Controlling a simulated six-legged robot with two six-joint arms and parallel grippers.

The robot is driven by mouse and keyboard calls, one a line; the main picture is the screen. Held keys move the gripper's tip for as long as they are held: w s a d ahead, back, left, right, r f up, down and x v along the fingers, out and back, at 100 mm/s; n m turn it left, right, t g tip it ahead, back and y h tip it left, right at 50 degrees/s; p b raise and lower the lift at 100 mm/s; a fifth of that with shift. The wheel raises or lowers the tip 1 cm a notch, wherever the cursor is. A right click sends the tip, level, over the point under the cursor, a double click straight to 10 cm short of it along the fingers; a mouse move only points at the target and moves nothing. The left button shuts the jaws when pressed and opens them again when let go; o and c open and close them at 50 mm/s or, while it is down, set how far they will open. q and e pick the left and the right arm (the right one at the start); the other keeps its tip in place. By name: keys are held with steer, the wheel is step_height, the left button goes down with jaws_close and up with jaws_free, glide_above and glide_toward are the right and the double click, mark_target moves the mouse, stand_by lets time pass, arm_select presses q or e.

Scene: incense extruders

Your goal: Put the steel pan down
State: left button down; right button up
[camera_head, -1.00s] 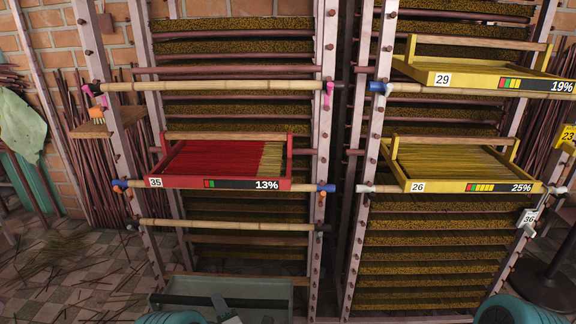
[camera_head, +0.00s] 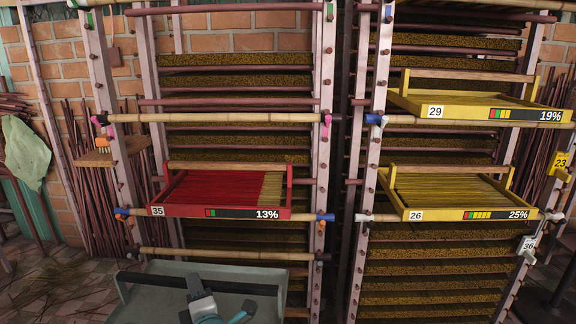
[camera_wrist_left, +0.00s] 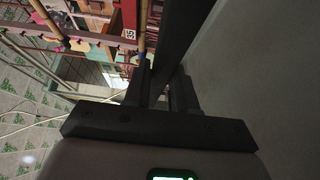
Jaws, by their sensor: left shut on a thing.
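The pan's lower part is cut off by the frame. In the left wrist view, the pan's plain grey surface (camera_wrist_left: 255,75) fills the right side, beside the dark fingers of my left gripper (camera_wrist_left: 168,88). My right gripper is not in view.
A red tray (camera_head: 222,214) marked 35 sits on the left rack, above a bare bamboo pole (camera_head: 225,255). Yellow trays marked 29 (camera_head: 480,118) and 26 (camera_head: 460,214) sit on the right rack. Bundled sticks stand against the brick wall at left.

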arm_select(q)
steer(key=s+h, duration=0.1)
steer(key=s, duration=0.1)
steer(key=s+m+t+h, duration=0.1)
steer(key=s, duration=0.2)
steer(key=s+d+m+h, duration=0.1)
steer(key=s, duration=0.2)
steer(key=shift+r, duration=0.4)
steer(key=s+r+n+g+y+p, duration=0.3)
steer(key=r+p, duration=0.5)
steer(key=p, duration=0.8)
steer(key=s+r+n+g+y+p, duration=0.2)
steer(key=r+p, duration=0.7)
steer(key=p, duration=0.7)
steer(key=s+n+y, duration=0.1)
steer(key=s+y, duration=0.1)
steer(key=y, duration=0.1)
steer(key=shift+r+n+g+y, duration=0.15)
steer(key=shift+n+g+y, duration=0.25)
